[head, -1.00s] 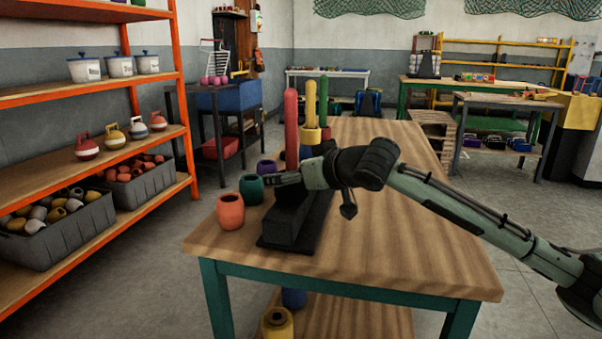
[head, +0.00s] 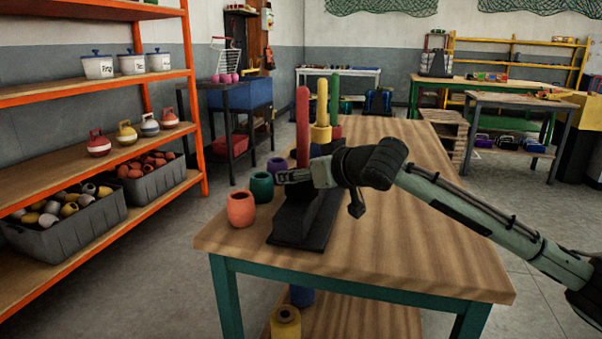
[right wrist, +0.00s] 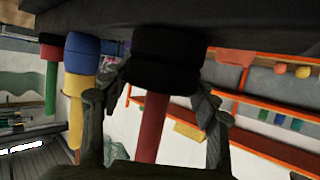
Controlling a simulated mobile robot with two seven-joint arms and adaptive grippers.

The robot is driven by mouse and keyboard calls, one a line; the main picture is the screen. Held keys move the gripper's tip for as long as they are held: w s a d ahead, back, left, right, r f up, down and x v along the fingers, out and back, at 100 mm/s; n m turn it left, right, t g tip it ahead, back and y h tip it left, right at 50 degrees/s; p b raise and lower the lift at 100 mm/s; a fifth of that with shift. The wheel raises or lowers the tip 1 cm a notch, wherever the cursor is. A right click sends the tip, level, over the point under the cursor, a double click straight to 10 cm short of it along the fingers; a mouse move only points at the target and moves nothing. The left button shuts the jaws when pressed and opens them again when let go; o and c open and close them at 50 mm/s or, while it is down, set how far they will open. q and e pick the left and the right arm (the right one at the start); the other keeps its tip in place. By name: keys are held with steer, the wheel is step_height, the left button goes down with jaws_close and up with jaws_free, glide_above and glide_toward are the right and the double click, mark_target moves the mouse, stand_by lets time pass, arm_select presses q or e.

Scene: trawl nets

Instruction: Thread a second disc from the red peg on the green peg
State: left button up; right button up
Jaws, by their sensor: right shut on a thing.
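The red peg (head: 302,125) stands on a black base (head: 300,232) on the table. In the right wrist view the red peg (right wrist: 152,130) hangs downward in the picture, with black discs (right wrist: 165,45) at its base end. My right gripper (right wrist: 158,85) is shut on the outer black disc (right wrist: 162,76), still around the peg. In the head view my right gripper (head: 290,177) hides the lower end of the peg. The green peg (head: 336,122) stands farthest back; in the right wrist view, the green peg (right wrist: 51,90) has something dark and red near its base. My left gripper is not in view.
An orange pot (head: 240,208), a green pot (head: 261,187) and a purple pot (head: 276,165) stand left of the base. The table's right side (head: 430,230) is clear.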

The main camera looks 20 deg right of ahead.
steer(key=shift+c, duration=1.2)
steer(key=o, duration=1.3)
steer(key=v, duration=1.2)
steer(key=shift+r, duration=0.1)
